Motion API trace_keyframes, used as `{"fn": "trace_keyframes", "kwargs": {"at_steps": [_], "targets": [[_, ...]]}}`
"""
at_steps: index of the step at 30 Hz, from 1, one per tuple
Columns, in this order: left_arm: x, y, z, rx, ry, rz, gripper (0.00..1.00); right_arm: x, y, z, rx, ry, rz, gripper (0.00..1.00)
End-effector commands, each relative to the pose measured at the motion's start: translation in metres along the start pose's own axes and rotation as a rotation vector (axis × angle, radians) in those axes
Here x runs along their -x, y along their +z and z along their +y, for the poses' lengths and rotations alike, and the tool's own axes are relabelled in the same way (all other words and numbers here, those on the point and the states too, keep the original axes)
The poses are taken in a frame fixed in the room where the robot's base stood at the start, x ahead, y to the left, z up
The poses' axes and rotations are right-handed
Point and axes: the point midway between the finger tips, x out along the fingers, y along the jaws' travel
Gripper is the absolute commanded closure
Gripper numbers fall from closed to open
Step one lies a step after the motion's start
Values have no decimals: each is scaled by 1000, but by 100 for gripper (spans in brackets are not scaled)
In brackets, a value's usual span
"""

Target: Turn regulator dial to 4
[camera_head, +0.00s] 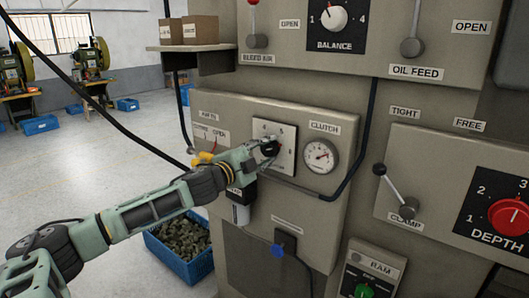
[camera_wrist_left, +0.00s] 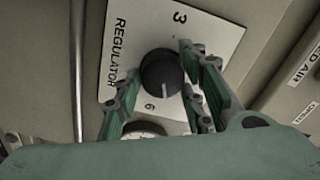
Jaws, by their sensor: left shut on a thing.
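The regulator dial (camera_wrist_left: 161,72) is a black round knob on a white plate (camera_wrist_left: 125,22) lettered REGULATOR in the left wrist view. The numbers 3 and 6 show; other numbers are hidden by the fingers. A pale pointer mark on the knob points toward the lower edge of that view, a little right of the 6. My left gripper (camera_wrist_left: 160,90) has its fingers on either side of the knob and is shut on it. In the head view the gripper (camera_head: 264,150) covers part of the dial and its plate (camera_head: 287,158). My right gripper is out of view.
A round gauge (camera_head: 320,156) sits right of the plate, beside a dark cable. The clamp lever (camera_head: 393,188) and red depth dial (camera_head: 508,216) are further right. A blue crate (camera_head: 190,262) stands on the floor.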

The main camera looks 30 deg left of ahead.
Motion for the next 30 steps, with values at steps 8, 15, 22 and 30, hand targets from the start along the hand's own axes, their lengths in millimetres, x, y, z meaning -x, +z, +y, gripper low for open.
{"fn": "trace_keyframes", "kwargs": {"at_steps": [8,15,22,30], "targets": [[0,-2,10,270,16,-2,89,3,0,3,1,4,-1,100],[0,-4,10,500,17,-3,89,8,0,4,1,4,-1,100],[0,-5,9,718,17,-5,89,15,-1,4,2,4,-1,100],[0,-6,8,975,18,-8,89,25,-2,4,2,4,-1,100]]}}
